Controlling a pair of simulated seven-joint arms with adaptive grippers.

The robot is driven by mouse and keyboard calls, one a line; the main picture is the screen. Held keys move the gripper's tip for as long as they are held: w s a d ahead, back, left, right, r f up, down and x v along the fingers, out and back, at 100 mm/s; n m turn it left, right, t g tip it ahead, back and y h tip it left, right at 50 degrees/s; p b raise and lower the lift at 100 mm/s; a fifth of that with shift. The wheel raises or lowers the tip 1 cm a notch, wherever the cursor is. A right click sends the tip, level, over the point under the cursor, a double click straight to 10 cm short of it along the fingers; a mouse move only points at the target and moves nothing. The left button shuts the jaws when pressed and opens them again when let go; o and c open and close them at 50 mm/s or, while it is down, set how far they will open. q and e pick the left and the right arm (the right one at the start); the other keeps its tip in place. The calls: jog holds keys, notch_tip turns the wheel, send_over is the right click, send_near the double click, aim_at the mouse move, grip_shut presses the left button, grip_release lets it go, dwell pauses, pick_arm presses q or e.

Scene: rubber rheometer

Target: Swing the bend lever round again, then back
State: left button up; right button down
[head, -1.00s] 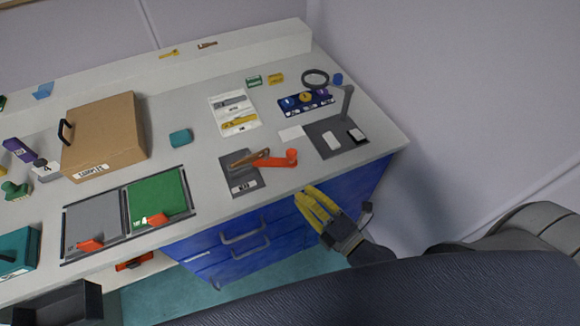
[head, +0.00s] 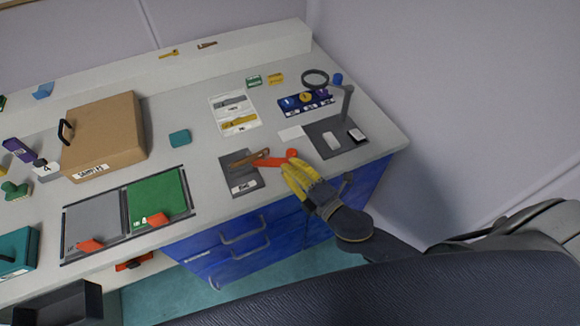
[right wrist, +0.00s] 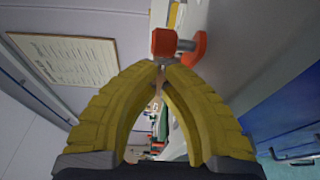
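The bend lever (head: 277,160) is orange-red and sits on a dark grey labelled plate (head: 240,176) near the bench's front edge. It points right, its knobbed end beyond the plate. A brown strip (head: 248,157) lies at the lever's inner end. My right gripper (head: 288,170), with yellow fingers, is just in front of the knobbed end. In the right wrist view its fingertips (right wrist: 161,68) meet, with orange lever parts (right wrist: 164,42) just past them. I cannot tell whether they touch. My left gripper is not in view.
A dark mat (head: 352,149) with pale and dark pieces lies right of the lever, with a grey post (head: 346,101) behind. A printed sheet (head: 235,113) lies behind the plate. Blue drawers (head: 235,250) are below the bench edge. Green and grey panels are to the left.

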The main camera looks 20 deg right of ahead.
aim_at(294, 152)
jog(key=shift+w+d, duration=0.1)
jog(key=shift+w, duration=0.05)
dwell(0.4)
jog(key=shift+w+d+n+y, duration=0.15)
jog(key=shift+w+n+y, duration=0.05)
jog(key=shift+n+y, duration=0.2)
jog(key=shift+w+d+n+g+y, duration=0.3)
jog(key=shift+w+n+g+y, duration=0.15)
jog(key=shift+y, duration=0.25)
jog(key=shift+w+d, duration=0.4)
jog(key=shift+w, duration=0.45)
jog(key=shift+w+d, duration=0.4)
jog(key=shift+w, duration=0.4)
jog(key=shift+w+d, duration=0.15)
jog(key=shift+w, duration=0.65)
jog(key=shift+w+d, duration=0.1)
jog(key=shift+w, duration=1.6)
jog(key=shift+w+a, duration=0.1)
jog(key=shift+w, duration=0.45)
